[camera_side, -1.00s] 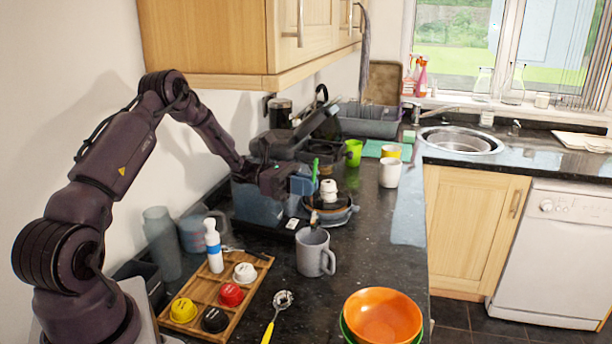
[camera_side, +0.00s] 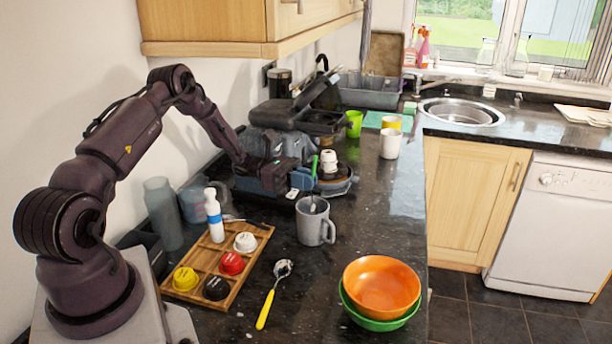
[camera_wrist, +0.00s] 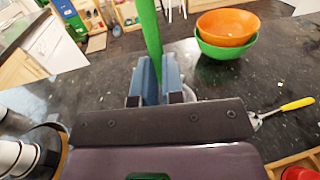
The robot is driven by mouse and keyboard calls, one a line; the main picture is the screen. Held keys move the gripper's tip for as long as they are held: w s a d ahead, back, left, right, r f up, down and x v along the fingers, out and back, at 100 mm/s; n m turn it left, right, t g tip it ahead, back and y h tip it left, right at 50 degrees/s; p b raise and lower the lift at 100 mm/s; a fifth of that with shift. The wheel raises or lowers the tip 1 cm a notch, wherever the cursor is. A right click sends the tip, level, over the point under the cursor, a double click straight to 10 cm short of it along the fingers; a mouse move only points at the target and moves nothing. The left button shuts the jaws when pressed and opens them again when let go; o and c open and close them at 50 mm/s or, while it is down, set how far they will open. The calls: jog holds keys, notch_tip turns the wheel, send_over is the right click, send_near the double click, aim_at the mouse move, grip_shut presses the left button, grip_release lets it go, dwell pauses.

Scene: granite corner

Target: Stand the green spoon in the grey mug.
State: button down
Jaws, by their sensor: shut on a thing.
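The green spoon (camera_side: 314,165) is upright in my gripper (camera_side: 302,180), its green handle rising above the fingers. Its lower end shows at the mouth of the grey mug (camera_side: 310,228), seemingly just inside the rim; how deep it reaches is unclear. The mug stands upright on the dark counter, below my gripper. In the wrist view the blue fingers (camera_wrist: 160,82) are closed on the green handle (camera_wrist: 149,28). The mug is mostly hidden there behind the fingers.
A wooden tray (camera_side: 200,283) with coloured pods and a white-blue bottle (camera_side: 214,215) stand left of the mug. A yellow-handled spoon (camera_side: 266,308) lies in front. Orange (camera_side: 382,285) and green bowls are at front right.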

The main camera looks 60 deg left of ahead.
jog(key=c, duration=1.1)
grip_release()
jog(key=shift+c, duration=0.2)
jog(key=v, duration=1.3)
